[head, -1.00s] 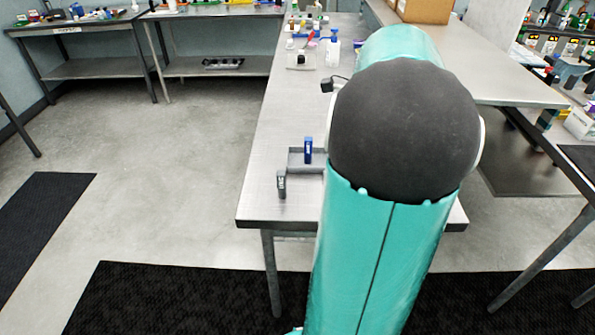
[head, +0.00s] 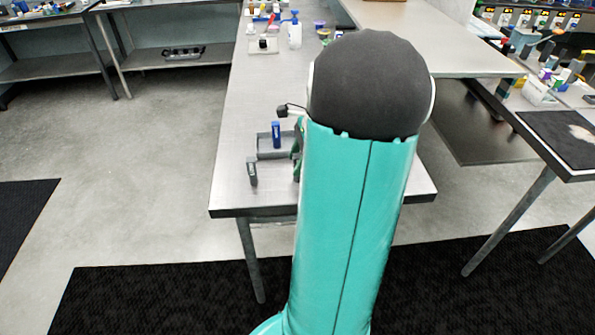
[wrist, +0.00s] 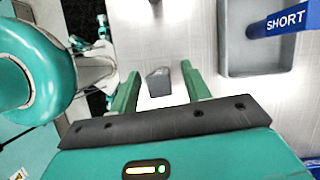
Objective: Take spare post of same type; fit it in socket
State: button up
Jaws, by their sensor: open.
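A blue post (head: 276,133) stands at the grey tray (head: 264,155) in the head view. In the wrist view the blue post (wrist: 275,24) reads "SHORT" and reaches over the tray (wrist: 224,45). A grey post (head: 252,172) stands apart, near the table's front left edge. In the wrist view my gripper (wrist: 160,70) is open, its two green fingers apart. A small dark grey block (wrist: 158,83) shows between them, perhaps the grey post seen from above; I cannot tell its height or whether a finger touches it. My arm hides much of the table in the head view. No socket is clearly visible.
The metal table (head: 240,110) has bare room left of the tray. A black plug with a cable (head: 284,111) lies behind the tray. Bottles, including a white one with a blue top (head: 295,33), stand at the far end. A side bench (head: 430,45) adjoins on the right.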

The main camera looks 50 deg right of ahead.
jog(key=shift+x, duration=0.95)
grip_shut()
